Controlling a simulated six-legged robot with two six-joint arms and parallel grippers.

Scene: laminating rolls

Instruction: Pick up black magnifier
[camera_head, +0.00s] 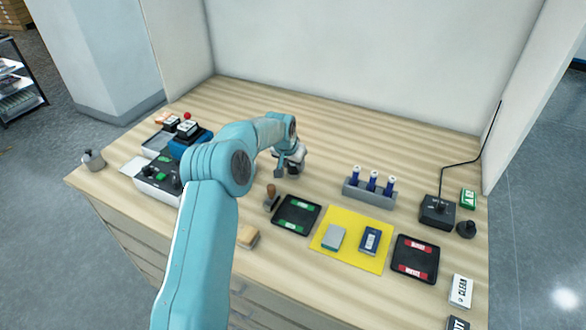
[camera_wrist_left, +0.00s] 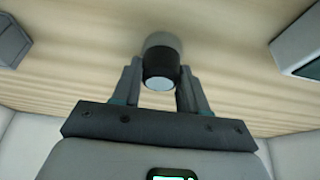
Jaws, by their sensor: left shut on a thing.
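The black magnifier (camera_wrist_left: 160,68) shows in the left wrist view as a short cylinder with a grey part, a black band and a pale round lens. It sits between the two fingers of my left gripper (camera_wrist_left: 158,84), which is shut on it. In the head view, my left gripper (camera_head: 289,172) is over the middle back of the table, pointing down. The magnifier is mostly hidden by the gripper there. I cannot tell whether it touches the table. My right gripper is in neither view.
A wood-handled stamp (camera_head: 270,198) and a black tray with green labels (camera_head: 297,214) are close in front. A grey rack with blue bottles (camera_head: 368,194) stands to the right. A yellow mat (camera_head: 352,257) lies nearer. The back of the table is clear.

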